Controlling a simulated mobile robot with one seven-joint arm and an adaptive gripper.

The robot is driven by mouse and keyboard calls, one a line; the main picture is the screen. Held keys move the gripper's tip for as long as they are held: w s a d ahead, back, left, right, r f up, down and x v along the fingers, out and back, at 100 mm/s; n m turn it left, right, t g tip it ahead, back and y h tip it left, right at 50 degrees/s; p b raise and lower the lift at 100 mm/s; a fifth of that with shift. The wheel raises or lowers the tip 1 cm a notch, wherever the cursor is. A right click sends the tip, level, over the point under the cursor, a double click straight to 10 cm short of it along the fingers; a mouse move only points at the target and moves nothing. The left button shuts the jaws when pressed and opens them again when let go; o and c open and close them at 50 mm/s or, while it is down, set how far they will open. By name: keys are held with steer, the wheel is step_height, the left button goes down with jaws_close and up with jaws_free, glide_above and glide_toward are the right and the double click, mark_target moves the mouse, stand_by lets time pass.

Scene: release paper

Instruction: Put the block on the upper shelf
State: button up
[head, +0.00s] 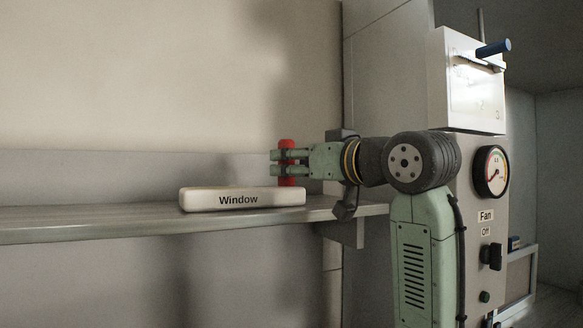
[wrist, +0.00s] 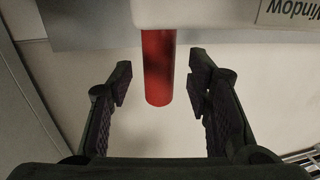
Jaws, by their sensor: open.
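In the wrist view, the red block (wrist: 158,85) lies between the two fingers of my gripper (wrist: 161,76). The gripper is open, with a visible gap on each side of the block.
The white bar marked "Window" (head: 225,200) lies on the grey shelf (head: 90,222), close to my fingers. The shelf's left part is bare. A control panel with a gauge (head: 491,171) and a white box (head: 468,85) stand at the right.

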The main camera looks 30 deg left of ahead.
steer(key=b+v, duration=0.3)
steer(key=v, duration=0.7)
steer(key=shift+d, duration=0.3)
steer(key=shift+s, duration=0.1)
